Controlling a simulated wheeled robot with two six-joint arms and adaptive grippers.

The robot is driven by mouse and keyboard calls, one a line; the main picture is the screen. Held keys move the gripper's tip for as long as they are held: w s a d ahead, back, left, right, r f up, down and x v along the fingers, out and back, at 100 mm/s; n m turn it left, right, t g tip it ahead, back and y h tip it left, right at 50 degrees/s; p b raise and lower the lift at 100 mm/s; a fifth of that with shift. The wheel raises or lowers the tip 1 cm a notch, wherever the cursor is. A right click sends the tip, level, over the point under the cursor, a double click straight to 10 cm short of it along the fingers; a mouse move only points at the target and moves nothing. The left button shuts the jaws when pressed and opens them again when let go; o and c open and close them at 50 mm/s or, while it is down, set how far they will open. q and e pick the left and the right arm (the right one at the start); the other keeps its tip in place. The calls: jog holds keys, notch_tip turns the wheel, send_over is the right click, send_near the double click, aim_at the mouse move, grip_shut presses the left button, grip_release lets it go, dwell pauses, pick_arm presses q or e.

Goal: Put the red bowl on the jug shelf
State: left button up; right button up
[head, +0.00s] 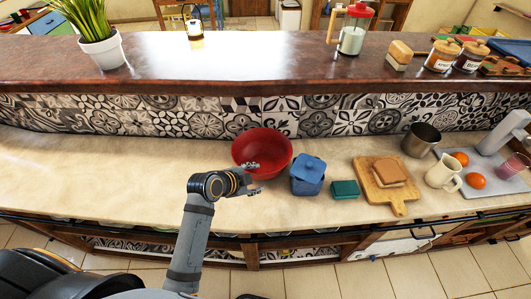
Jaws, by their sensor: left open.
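The red bowl (268,148) stands upright on the lower counter, near the tiled wall, and looks empty. My left gripper (255,178) is open at the bowl's near side. One fingertip overlaps the bowl's front in the picture; I cannot tell whether it touches. A cream jug (441,176) stands on the same counter at the right. A glass jug with a red lid (353,32) stands on the raised wooden ledge (250,62) behind. No shelf marked as the jug shelf can be made out. My right gripper is not in view.
A blue lidded pot (308,176) and a teal box (345,190) stand just right of the bowl. Further right are a bread board (398,203), a metal pot (421,138) and oranges (476,181). The counter (100,175) left of the bowl is clear.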

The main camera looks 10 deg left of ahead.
aim_at(261, 176)
pick_arm(q)
jog(key=shift+x, duration=0.95)
jog(key=x, duration=0.2)
jog(key=shift+w+d+f, duration=0.1)
jog(key=shift+w, duration=0.25)
jog(key=shift+w+d+f+p, duration=0.1)
jog(key=shift+w+f+p, duration=0.1)
jog(key=shift+p, duration=0.15)
jog(key=x, duration=0.2)
jog(key=p+x, duration=0.1)
jog(key=shift+w+f, duration=0.1)
jog(key=shift+f, duration=0.2)
jog(key=shift+w+f, duration=0.2)
jog(key=shift+c, duration=0.3)
jog(key=shift+s+r, duration=0.1)
jog(key=shift+s, duration=0.05)
jog(key=c, duration=0.9)
grip_shut()
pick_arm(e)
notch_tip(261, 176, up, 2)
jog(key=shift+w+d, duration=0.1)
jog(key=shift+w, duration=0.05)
